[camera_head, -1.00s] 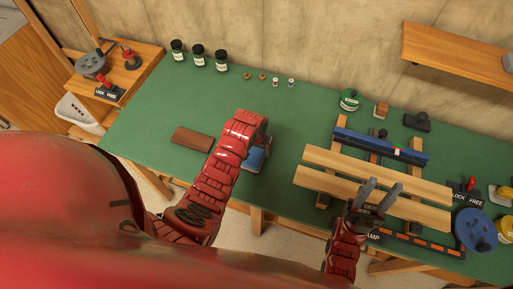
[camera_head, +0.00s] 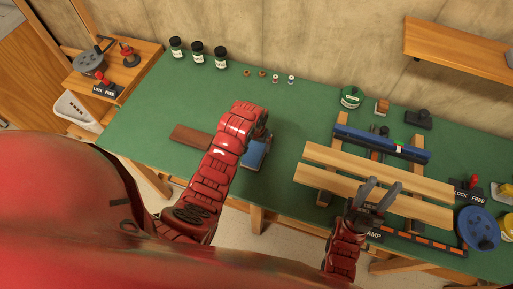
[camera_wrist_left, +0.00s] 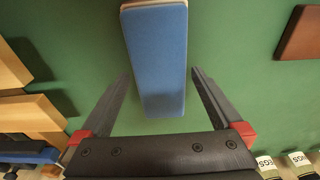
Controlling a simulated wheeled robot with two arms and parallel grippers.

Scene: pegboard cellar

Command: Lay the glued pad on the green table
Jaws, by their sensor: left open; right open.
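The pad is a blue block with a pale layer at its far end. In the head view the pad (camera_head: 254,154) is partly behind my left wrist, at the green table (camera_head: 140,118) near its front edge. In the left wrist view the pad (camera_wrist_left: 157,40) lies flat over the green surface, between the fingers of my left gripper (camera_wrist_left: 161,74). Those fingers are open, with a gap on both sides of the pad. In the head view my left fingers are hidden by the wrist. My right gripper (camera_head: 379,187) is open and empty above the wooden slats.
A brown block (camera_head: 190,136) lies left of the pad. The clamp's pale slats (camera_head: 375,172) and blue bar (camera_head: 360,140) fill the right side. Dark jars (camera_head: 198,52) stand along the back.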

